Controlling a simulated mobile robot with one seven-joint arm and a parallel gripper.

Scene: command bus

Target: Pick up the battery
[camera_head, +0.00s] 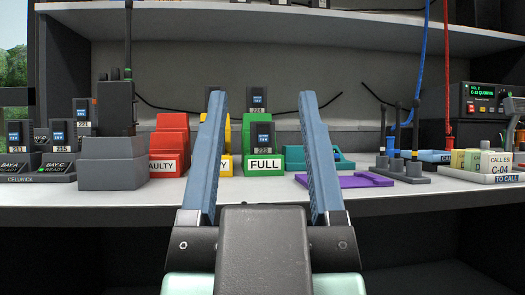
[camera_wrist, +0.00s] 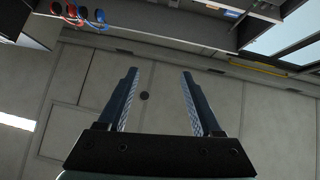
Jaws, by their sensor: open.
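Several dark batteries with blue labels stand on the desk in the head view. One battery (camera_head: 264,137) stands in the green bin marked FULL (camera_head: 263,164), and another battery (camera_head: 257,99) shows behind it. A further battery (camera_head: 215,98) is partly hidden by my left finger. On the left, batteries (camera_head: 58,138) (camera_head: 14,140) stand in chargers, with one more battery (camera_head: 83,117) behind. My gripper (camera_head: 276,95) is open and empty, its fingers raised in front of the desk, either side of the FULL bin. In the wrist view my gripper (camera_wrist: 158,76) shows only floor between its fingers.
Red FAULTY bins (camera_head: 169,140) and a yellow bin stand left of the FULL bin. A grey block (camera_head: 112,164) and a black radio (camera_head: 115,105) stand further left. A purple tray (camera_head: 347,181) lies right. Blue and red cords hang at right. A shelf (camera_head: 260,28) spans above.

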